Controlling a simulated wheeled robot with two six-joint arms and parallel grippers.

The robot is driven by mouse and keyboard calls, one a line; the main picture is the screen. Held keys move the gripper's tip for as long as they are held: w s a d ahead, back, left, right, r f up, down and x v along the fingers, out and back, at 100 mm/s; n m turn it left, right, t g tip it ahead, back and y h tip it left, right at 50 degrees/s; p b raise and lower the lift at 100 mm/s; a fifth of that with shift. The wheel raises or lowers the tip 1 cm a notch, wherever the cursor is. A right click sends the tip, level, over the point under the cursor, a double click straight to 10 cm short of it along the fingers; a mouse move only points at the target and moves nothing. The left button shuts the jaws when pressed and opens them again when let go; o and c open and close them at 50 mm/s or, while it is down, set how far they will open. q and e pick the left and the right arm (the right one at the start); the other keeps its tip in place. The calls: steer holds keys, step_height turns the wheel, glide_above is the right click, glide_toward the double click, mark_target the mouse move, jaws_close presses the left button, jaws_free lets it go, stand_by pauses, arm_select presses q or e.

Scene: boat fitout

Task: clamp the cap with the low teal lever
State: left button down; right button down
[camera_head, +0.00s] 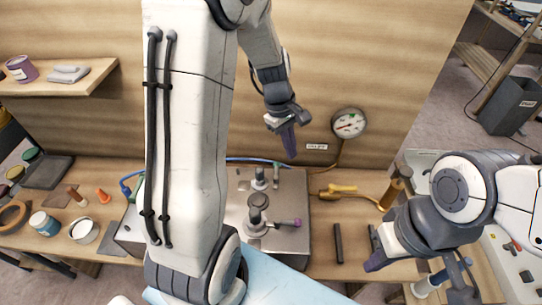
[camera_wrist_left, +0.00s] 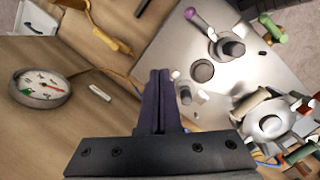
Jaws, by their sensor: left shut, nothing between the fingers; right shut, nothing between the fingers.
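A steel plate (camera_head: 292,198) on the bench carries a dark round post with a cap-like top (camera_head: 257,203). A purple-tipped lever (camera_head: 287,223) sticks out beside it. In the left wrist view, a green handle (camera_wrist_left: 272,28) lies near that post, and a second fitting (camera_wrist_left: 268,124) has red (camera_wrist_left: 303,106) and green (camera_wrist_left: 300,153) handles. I cannot tell which green handle is the low teal lever. My left gripper (camera_head: 289,145) is shut and empty above the plate's back edge. My right gripper (camera_head: 376,262) is shut and empty, right of the plate.
A pressure gauge (camera_head: 348,123) is on the back panel. A yellow-handled tool (camera_head: 338,190) and a dark bar (camera_head: 338,243) lie right of the plate. My left arm hides the plate's left part.

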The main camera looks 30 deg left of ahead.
mark_target(276, 176)
arm_select(q)
steer(key=a+f+n, duration=0.2)
steer(key=a+n, duration=0.2)
steer(key=a, duration=0.4)
steer(key=w+a+f+n+t, duration=0.1)
steer(key=a+f+n, duration=0.2)
steer(key=a+n, duration=0.2)
steer(key=a, duration=0.2)
steer(key=shift+w+a+f+n+p, duration=0.2)
steer(key=shift+a+f+n+p, duration=0.1)
steer(key=shift+a+f+p, duration=0.1)
steer(key=p+x, duration=0.1)
steer(key=x, duration=0.8)
steer(key=shift+w+d+f+p, duration=0.1)
steer(key=shift+d+p, duration=0.15)
steer(key=shift+p, duration=0.1)
steer(key=d, duration=0.1)
steer(key=w+d+f+p, duration=0.1)
steer(key=shift+w+d, duration=0.2)
steer(key=shift+d, duration=0.2)
steer(key=shift+w+d+f+p, duration=0.15)
steer(key=shift+w+d+p, duration=0.1)
steer(key=shift+d+p, duration=0.15)
